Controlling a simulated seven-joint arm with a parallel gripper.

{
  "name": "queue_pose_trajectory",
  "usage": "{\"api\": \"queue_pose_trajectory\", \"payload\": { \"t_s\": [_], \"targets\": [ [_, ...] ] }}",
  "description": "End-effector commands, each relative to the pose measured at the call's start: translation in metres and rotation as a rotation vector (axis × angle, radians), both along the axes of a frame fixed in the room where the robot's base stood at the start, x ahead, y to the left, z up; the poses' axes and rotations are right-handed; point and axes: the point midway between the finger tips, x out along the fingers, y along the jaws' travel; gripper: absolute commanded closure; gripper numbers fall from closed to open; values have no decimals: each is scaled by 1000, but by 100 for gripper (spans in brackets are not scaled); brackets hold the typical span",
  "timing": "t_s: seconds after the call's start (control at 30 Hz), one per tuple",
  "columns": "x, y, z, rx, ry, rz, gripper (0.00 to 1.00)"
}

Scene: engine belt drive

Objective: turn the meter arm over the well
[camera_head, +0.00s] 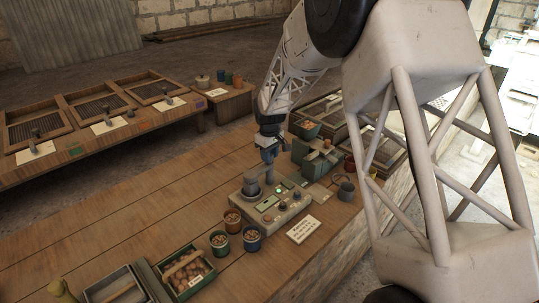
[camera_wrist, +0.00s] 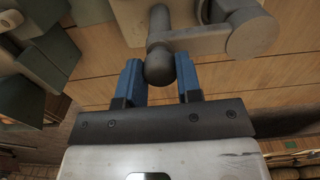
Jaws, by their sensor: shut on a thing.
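The meter (camera_head: 275,208) is a pale box with a green light and dials on the bench. A grey round cup-like part (camera_head: 252,188), possibly the well, stands at its back left corner. In the wrist view the grey meter arm (camera_wrist: 205,42) runs sideways from a dark ball-ended knob (camera_wrist: 160,67) to a round grey head (camera_wrist: 252,36). My gripper (camera_wrist: 160,78) has its blue fingers on either side of the knob, shut on it. My gripper (camera_head: 269,153) is above the meter in the head view. Whether the arm's head is over the well cannot be told.
Several small pots of pellets (camera_head: 233,220) stand in front of the meter, near a white card (camera_head: 303,229). A green crate (camera_head: 186,273) is at the front left.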

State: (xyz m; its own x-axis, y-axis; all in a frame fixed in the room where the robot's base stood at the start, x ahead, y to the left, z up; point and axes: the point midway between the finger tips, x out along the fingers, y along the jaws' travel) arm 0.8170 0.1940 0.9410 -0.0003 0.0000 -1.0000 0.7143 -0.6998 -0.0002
Motion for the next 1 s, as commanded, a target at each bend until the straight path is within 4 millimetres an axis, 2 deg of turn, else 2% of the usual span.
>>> {"api": "queue_pose_trajectory", "payload": {
  "t_s": [0.37, 0.4, 0.53, 1.0],
  "targets": [
    [0, 0, 1, 0, -1, 6, 100],
    [0, 0, 1, 0, -1, 6, 63],
    [0, 0, 0, 0, -1, 5, 43],
    [0, 0, 7, 0, -1, 5, 42]
  ]
}}
